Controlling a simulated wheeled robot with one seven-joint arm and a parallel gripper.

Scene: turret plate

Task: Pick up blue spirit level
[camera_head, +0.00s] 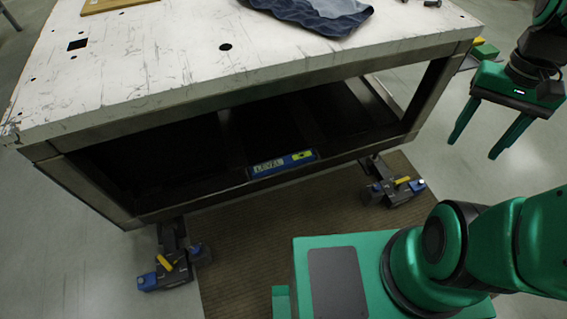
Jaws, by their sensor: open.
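The blue spirit level (283,164) is a short bar with a yellow-green vial window and pale lettering. It lies along the front edge of the dark lower shelf, under the white tabletop, right of the picture's middle. My gripper (474,143) hangs at the upper right, its two green fingers apart and pointing down, with nothing between them. It is right of the workbench and well apart from the level. The back of the level is hidden.
The scratched white workbench (150,65) overhangs the shelf (215,196). Blue cloth (312,12) and a wooden board (112,4) lie on top. Blue-footed casters (165,272) (398,190) stick out in front. A brown mat (240,235) covers the floor. Floor at right is partly clear.

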